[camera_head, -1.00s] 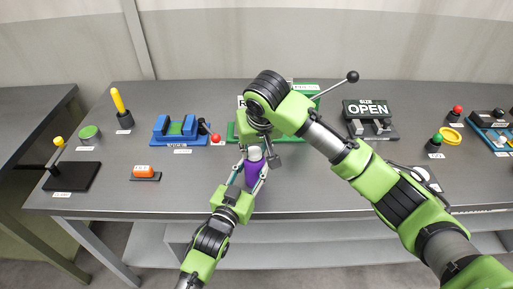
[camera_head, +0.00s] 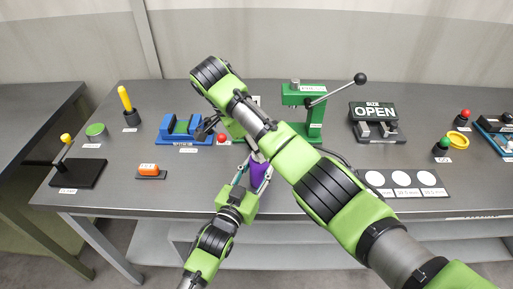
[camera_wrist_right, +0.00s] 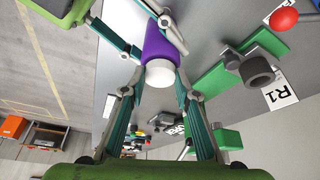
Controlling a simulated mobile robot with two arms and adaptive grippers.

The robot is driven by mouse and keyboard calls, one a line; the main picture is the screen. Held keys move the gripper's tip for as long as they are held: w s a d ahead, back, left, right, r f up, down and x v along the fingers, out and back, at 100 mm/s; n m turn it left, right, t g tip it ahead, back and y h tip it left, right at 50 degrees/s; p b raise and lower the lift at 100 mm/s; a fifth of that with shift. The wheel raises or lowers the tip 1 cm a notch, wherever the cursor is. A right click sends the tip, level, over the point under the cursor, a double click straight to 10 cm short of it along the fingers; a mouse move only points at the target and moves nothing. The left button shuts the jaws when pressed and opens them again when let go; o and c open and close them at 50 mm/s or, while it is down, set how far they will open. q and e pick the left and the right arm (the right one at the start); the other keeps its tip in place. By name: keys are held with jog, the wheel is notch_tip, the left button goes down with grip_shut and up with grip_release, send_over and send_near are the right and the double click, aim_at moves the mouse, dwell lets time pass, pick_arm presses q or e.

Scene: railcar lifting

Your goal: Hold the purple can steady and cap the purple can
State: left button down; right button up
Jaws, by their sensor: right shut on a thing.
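The purple can (camera_head: 258,171) is above the table's front edge. My left gripper (camera_head: 254,172) is shut on its sides. In the right wrist view the purple can (camera_wrist_right: 163,44) has a white cap (camera_wrist_right: 160,74) at its near end, lined up with it; I cannot tell whether the cap is fully seated. My right gripper (camera_wrist_right: 160,80) has its teal fingers on either side of the cap, shut on it.
A green press (camera_head: 316,115) with a lever and an OPEN sign (camera_head: 373,112) stand behind to the right. A blue fixture (camera_head: 184,130) and a red ball (camera_head: 221,138) are to the left.

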jog(key=o, duration=0.8)
jog(key=shift+o, duration=0.2)
jog(key=shift+r, duration=0.15)
jog(key=shift+w+r, duration=0.15)
jog(key=shift+r, duration=0.55)
jog(key=shift+s+r, duration=0.2)
jog(key=shift+r, duration=1.25)
jog(key=shift+c, duration=0.2)
